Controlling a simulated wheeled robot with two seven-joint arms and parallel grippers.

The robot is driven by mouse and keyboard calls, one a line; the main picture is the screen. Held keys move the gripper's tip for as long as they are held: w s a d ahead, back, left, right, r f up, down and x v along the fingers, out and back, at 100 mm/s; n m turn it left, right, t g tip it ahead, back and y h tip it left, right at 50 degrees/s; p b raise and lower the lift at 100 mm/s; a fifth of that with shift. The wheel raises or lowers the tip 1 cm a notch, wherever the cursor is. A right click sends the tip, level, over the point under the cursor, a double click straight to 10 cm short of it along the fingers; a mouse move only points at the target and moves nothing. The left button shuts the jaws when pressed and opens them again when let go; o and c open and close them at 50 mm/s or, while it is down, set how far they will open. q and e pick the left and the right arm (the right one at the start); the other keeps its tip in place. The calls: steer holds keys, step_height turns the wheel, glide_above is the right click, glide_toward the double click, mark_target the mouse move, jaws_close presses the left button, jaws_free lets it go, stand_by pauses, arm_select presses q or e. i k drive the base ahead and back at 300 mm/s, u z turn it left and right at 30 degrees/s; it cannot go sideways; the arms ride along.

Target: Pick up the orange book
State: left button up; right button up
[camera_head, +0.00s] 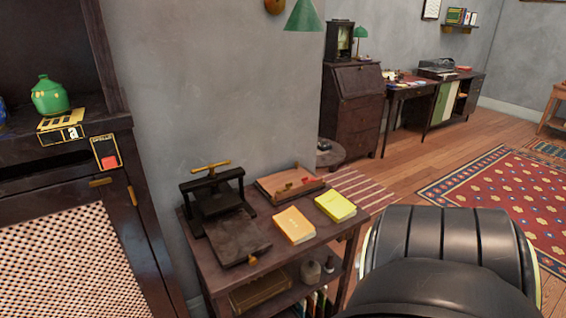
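The orange book (293,225) lies flat on the top of a small dark wooden table (268,262). A yellow book (335,207) lies just to its right, with a small gap between them. A black arm part of mine fills the lower right of the head view, to the right of the table and apart from the books. No fingertips of either gripper show in this view.
A black press with a brass handle (212,198) stands left of the orange book. A wooden board with small red items (289,184) lies behind it. A dark cabinet (85,165) with a green pot (50,96) stands at the left. The wall is close behind the table.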

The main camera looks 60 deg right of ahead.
mark_target(295, 228)
steer(key=z, duration=1.15)
steer(key=i, duration=1.1)
steer(key=z, duration=1.1)
